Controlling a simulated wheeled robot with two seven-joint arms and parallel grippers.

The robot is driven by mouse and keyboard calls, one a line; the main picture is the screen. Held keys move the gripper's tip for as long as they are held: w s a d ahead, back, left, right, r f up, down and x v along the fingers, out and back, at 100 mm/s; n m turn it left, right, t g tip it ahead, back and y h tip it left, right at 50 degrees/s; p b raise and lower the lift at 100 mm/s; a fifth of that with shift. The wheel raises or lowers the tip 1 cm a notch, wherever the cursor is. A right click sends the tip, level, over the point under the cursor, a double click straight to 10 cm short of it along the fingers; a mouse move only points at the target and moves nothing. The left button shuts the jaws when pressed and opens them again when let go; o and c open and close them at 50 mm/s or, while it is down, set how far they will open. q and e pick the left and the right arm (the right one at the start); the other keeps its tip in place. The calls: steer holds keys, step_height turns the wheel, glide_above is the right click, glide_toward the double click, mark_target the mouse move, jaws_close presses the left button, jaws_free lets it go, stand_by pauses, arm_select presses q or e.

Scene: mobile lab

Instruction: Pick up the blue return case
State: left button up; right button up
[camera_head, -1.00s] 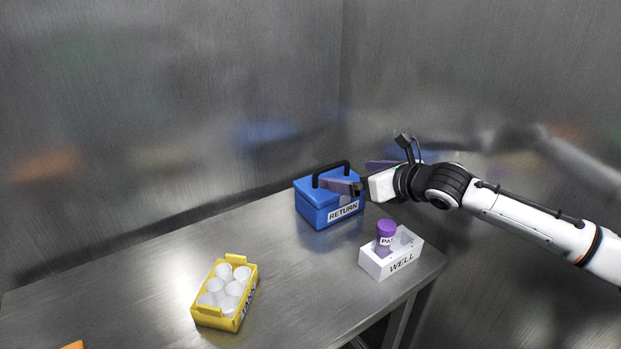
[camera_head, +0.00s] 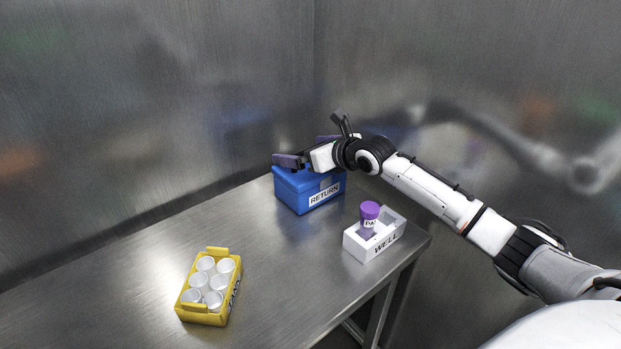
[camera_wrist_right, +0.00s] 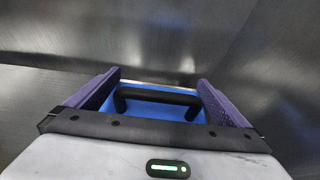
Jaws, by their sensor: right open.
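The blue return case (camera_head: 294,196), with a white RETURN label on its front, stands upright at the back of the metal table. My right gripper (camera_head: 306,153) is open at the case's top, its purple fingers pointing left. In the right wrist view the blue lid (camera_wrist_right: 155,108) and the black handle (camera_wrist_right: 158,98) lie between the two spread fingers of the right gripper (camera_wrist_right: 158,92). The fingers appear apart from the handle's ends. In the head view the handle is hidden behind the gripper. My left gripper is not in view.
A white WELL block (camera_head: 362,246) holding a purple-capped vial (camera_head: 369,214) stands in front of the case, near the table's right edge. A yellow crate (camera_head: 203,318) of several white cups is nearer. Metal walls rise behind the table (camera_head: 130,282). The left tabletop is clear.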

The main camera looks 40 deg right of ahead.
steer(key=shift+w+a+f, duration=0.1)
steer(key=shift+w+f, duration=0.1)
steer(key=shift+w, duration=0.2)
steer(key=c, duration=1.8)
steer(key=shift+r, duration=0.2)
